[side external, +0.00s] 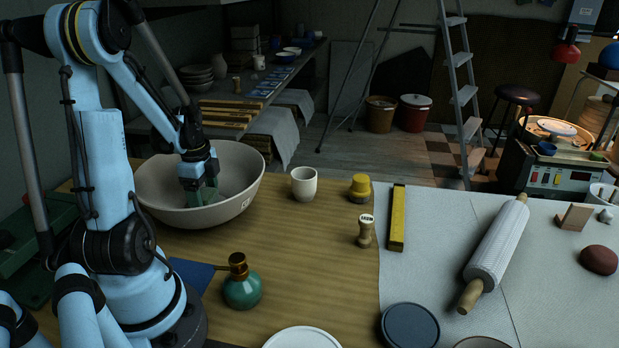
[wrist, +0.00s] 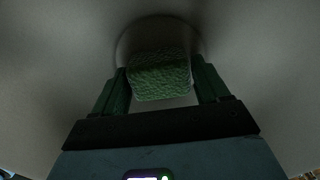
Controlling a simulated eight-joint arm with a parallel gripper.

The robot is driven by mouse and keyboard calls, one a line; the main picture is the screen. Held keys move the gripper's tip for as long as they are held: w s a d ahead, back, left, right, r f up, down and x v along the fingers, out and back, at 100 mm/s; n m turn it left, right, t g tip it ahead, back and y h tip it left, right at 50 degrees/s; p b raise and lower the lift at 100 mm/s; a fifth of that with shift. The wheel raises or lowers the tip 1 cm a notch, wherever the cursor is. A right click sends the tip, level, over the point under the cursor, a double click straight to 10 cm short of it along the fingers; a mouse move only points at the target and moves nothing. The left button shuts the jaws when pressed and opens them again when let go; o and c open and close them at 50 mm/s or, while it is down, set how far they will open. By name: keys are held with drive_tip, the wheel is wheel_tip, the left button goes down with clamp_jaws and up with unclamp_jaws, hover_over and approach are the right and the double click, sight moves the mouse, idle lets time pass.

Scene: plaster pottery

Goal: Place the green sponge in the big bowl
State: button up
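The big bowl (side external: 155,193) is pale grey and wide and stands at the left end of the wooden table. My gripper (side external: 198,198) points down inside it, its fingers low in the bowl near its inner floor. In the wrist view the green sponge (wrist: 160,76), rough and block-shaped, sits between the two fingers of my gripper (wrist: 162,80). It fills the space between them and appears gripped. The bowl's pale inside (wrist: 250,70) surrounds it. In the side view the sponge is hard to tell from the dark green fingers. Whether it touches the bowl floor is unclear.
A green bottle (side external: 241,287) stands in front. A rolling pin (side external: 495,252) lies on the grey cloth. The wooden table's middle is mostly clear.

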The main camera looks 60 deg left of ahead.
sight(205, 193)
drive_tip(key=o, duration=0.3)
wheel_tip(205, 193, up, 12)
drive_tip(key=w+d+n+t, duration=0.3)
drive_tip(key=w+d+n, duration=0.1)
drive_tip(key=d, duration=0.9)
drive_tip(key=w+d+n+t, duration=0.4)
drive_tip(key=w+d, duration=0.3)
drive_tip(key=d, duration=0.7)
drive_tip(key=shift+d+n, duration=0.15)
drive_tip(key=shift+n, duration=0.35)
